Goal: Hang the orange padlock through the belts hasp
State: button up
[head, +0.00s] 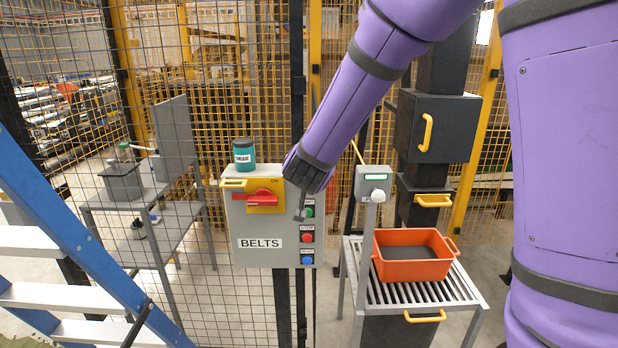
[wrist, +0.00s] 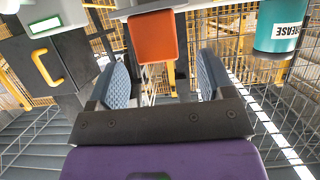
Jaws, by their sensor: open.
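The grey BELTS box (head: 262,225) hangs at the mesh fence in the head view, with a red switch handle (head: 262,197) on a yellow plate marked ON. A yellow tab (head: 233,183) sticks out at its upper left; I cannot tell if it is the hasp. My gripper (wrist: 158,72) is open, its two blue-grey pads well apart with nothing between them. In the head view my arm's end covers the box's upper right. An orange block (wrist: 153,38) shows beyond the pads in the wrist view; I cannot tell if it is the padlock. No padlock is plain in the head view.
A teal grease can (head: 244,155) stands on the box. An orange bin (head: 412,256) sits on a slatted table at right, beside a post with a green display (head: 375,176). A blue ladder (head: 75,232) stands at left. A black cabinet (head: 437,127) is behind.

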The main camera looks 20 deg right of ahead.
jog(key=shift+x, duration=2.7)
jog(key=c, duration=1.1)
